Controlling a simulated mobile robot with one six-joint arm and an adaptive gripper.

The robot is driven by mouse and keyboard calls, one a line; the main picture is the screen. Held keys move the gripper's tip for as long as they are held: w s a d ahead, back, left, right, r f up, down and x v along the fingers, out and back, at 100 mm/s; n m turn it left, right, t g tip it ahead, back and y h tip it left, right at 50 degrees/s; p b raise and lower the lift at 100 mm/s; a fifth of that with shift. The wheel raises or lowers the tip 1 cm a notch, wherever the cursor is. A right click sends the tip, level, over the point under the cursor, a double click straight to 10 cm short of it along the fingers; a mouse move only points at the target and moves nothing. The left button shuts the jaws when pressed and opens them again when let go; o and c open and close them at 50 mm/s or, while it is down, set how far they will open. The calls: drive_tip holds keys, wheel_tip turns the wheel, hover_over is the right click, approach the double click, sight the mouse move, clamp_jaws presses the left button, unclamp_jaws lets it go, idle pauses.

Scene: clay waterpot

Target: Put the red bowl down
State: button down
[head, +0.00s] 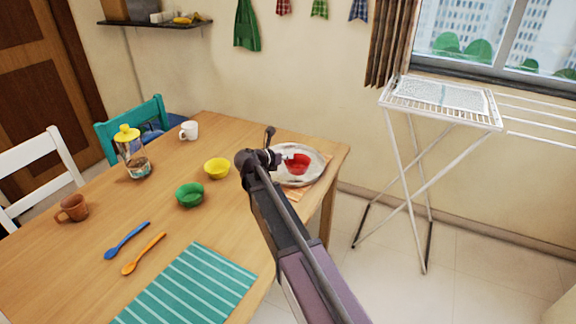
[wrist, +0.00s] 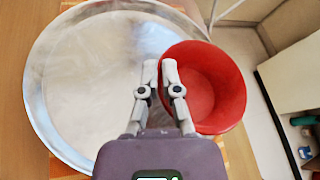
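The red bowl (head: 298,163) appears upright over the round silver tray (head: 318,166) at the table's far right corner. In the wrist view the bowl (wrist: 212,88) covers part of the right rim of the tray (wrist: 85,85). My gripper (head: 280,158) is at the bowl's left side. In the wrist view my gripper's fingers (wrist: 159,72) are close together, one on each side of the bowl's left wall, pinching it. Whether the bowl's base touches the tray cannot be told. The tray shows no other thing on it.
The wooden table (head: 100,240) also bears a yellow bowl (head: 217,169), a green bowl (head: 190,195), a white mug (head: 189,130), a glass jug (head: 131,155), a brown mug (head: 72,208), two spoons and a striped mat (head: 190,290). A drying rack (head: 440,105) stands at right.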

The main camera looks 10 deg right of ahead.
sight(287, 173)
drive_tip(key=shift+f+b, duration=1.3)
drive_tip(key=shift+f, duration=0.25)
drive_tip(key=shift+f, duration=0.1)
drive_tip(key=c, duration=0.8)
unclamp_jaws()
drive_tip(key=shift+r, duration=0.25)
drive_tip(key=p+v, duration=0.4)
drive_tip(key=v, duration=0.8)
drive_tip(key=shift+p, duration=0.3)
